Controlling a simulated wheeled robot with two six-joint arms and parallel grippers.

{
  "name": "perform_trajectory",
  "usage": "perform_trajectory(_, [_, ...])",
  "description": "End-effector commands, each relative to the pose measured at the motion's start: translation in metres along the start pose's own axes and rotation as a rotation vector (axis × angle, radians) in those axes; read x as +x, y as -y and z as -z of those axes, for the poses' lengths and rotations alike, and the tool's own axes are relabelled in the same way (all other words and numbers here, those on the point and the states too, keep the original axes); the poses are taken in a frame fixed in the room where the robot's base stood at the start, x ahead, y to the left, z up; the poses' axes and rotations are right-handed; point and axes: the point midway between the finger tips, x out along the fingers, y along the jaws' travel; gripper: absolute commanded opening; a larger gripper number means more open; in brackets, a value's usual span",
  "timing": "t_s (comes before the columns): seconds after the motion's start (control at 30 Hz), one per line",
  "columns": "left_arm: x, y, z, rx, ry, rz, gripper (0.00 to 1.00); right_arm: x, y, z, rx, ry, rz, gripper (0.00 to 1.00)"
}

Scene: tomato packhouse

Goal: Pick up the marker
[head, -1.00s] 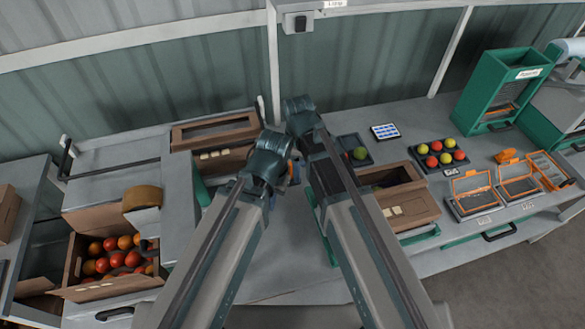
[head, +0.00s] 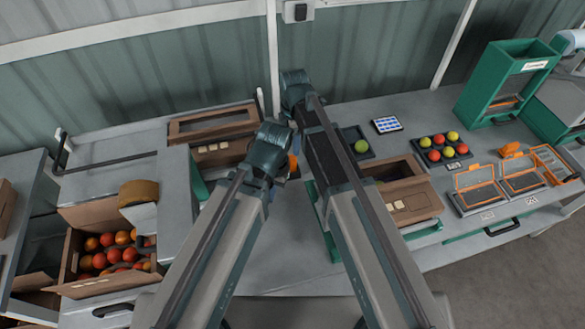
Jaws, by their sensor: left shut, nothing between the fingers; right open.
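I cannot make out the marker in the head view; it may be hidden behind my grippers or arms. My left gripper (head: 268,148) is the lower one, over the middle of the bench, shut and empty. My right gripper (head: 296,92) is just above and to the right of it in the picture, near the back wall, and is open. The fingertips of both are largely hidden by their own wrists. A small orange patch (head: 292,162) shows just right of my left gripper; I cannot tell what it belongs to.
Brown cartons stand left (head: 213,126) and right (head: 410,201) of my arms. A tomato box (head: 70,268) is at the lower left. A dark tray of tomatoes (head: 436,164), a blue-and-white panel (head: 386,125) and orange-framed trays (head: 478,198) lie to the right.

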Motion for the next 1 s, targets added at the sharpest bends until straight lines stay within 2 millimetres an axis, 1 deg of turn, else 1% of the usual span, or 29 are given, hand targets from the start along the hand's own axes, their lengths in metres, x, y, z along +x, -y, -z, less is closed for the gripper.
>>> perform_trajectory(0.03, [0.015, -0.001, 0.001, 0.0, 0.0, 0.0, 0.0, 0.015, 0.0, 0.0, 0.0, 0.0, 0.0, 0.62])
perform_trajectory(0.3, [0.052, -0.005, 0.003, -0.001, 0.0, 0.0, 0.0, 0.053, 0.0, 0.0, 0.001, 0.0, 0.0, 0.62])
perform_trajectory(0.4, [0.062, -0.006, 0.004, -0.001, 0.0, 0.0, 0.0, 0.063, 0.0, 0.0, 0.001, 0.0, 0.0, 0.62])
perform_trajectory(0.5, [0.066, -0.006, 0.004, -0.001, 0.0, 0.0, 0.0, 0.066, 0.0, 0.0, 0.001, 0.0, 0.0, 0.62])
perform_trajectory(0.67, [0.065, -0.006, 0.004, -0.001, 0.0, 0.0, 0.0, 0.065, 0.0, 0.0, 0.001, 0.0, 0.0, 0.62])
perform_trajectory(0.77, [0.068, -0.006, 0.004, -0.001, 0.0, 0.0, 0.0, 0.069, 0.0, 0.001, 0.001, 0.0, 0.0, 0.62])
perform_trajectory(0.87, [0.077, -0.007, 0.004, -0.001, 0.0, 0.0, 0.0, 0.077, -0.001, 0.001, 0.001, 0.0, 0.0, 0.62])
perform_trajectory(1.0, [0.094, -0.009, 0.005, -0.001, 0.0, 0.0, 0.0, 0.094, -0.002, 0.002, 0.001, 0.0, 0.0, 0.62])
